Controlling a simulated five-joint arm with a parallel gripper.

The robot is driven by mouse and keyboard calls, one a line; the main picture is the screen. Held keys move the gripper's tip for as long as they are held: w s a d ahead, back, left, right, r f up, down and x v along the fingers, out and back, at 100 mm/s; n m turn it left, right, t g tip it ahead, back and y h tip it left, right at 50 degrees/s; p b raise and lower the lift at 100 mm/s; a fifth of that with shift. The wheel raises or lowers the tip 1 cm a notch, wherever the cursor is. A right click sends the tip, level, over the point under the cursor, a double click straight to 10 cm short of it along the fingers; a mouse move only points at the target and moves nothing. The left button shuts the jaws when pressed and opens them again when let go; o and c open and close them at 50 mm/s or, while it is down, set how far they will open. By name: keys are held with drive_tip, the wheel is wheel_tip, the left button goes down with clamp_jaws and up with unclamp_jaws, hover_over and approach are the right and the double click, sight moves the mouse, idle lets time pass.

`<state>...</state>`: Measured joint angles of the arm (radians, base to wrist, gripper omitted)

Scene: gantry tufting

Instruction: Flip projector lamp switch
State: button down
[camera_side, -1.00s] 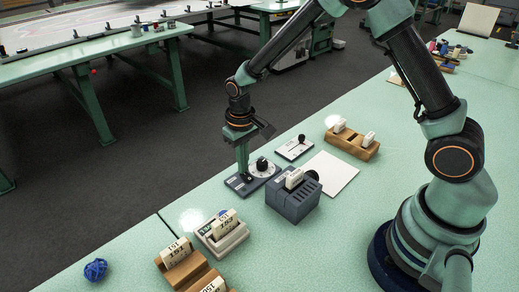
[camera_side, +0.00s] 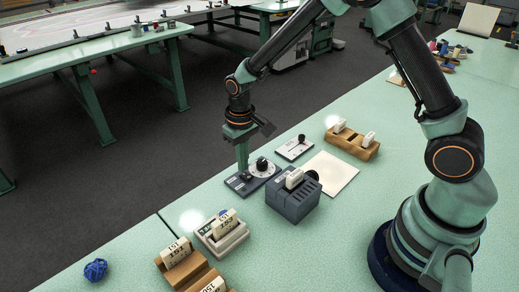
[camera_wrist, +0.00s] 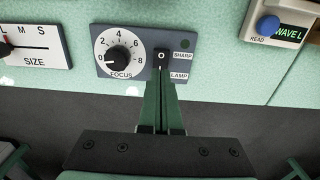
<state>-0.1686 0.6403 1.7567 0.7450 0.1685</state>
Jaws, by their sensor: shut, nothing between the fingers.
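The dark blue-grey control panel (camera_side: 236,187) lies on the green table, and it fills the upper middle of the wrist view (camera_wrist: 186,29). Its white FOCUS dial (camera_wrist: 120,48) has a black knob. The lamp switch (camera_wrist: 162,57) is a small black piece marked "O", beside the LAMP label (camera_wrist: 180,76). My gripper (camera_wrist: 162,80) is shut and empty, its fingertips right at the lower end of the switch. Contact cannot be told. In the side view my gripper (camera_side: 243,170) points down onto the panel. The blue-grey projector box (camera_side: 291,205) stands just right of the panel.
A SIZE slider plate (camera_side: 294,148) and a white sheet (camera_side: 331,175) lie near the panel. A wooden card holder (camera_side: 352,149) stands behind. A reader (camera_side: 222,240) with a card and a blue ball (camera_side: 95,270) are in front.

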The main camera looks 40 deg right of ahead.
drive_tip(key=shift+r, duration=2.8)
drive_tip(key=shift+r, duration=0.15)
wheel_tip(320, 180, up, 11)
drive_tip(key=t, duration=0.3)
hover_over(244, 174)
drive_tip(key=s+d, duration=0.4)
drive_tip(key=s, duration=0.1)
drive_tip(key=s+d+r+t, duration=0.2)
drive_tip(key=s+d+r, duration=0.1)
drive_tip(key=s, duration=0.6)
drive_tip(key=shift+s+r+t, duration=0.15)
drive_tip(key=shift+r+t, duration=0.15)
drive_tip(key=shift+r, duration=0.4)
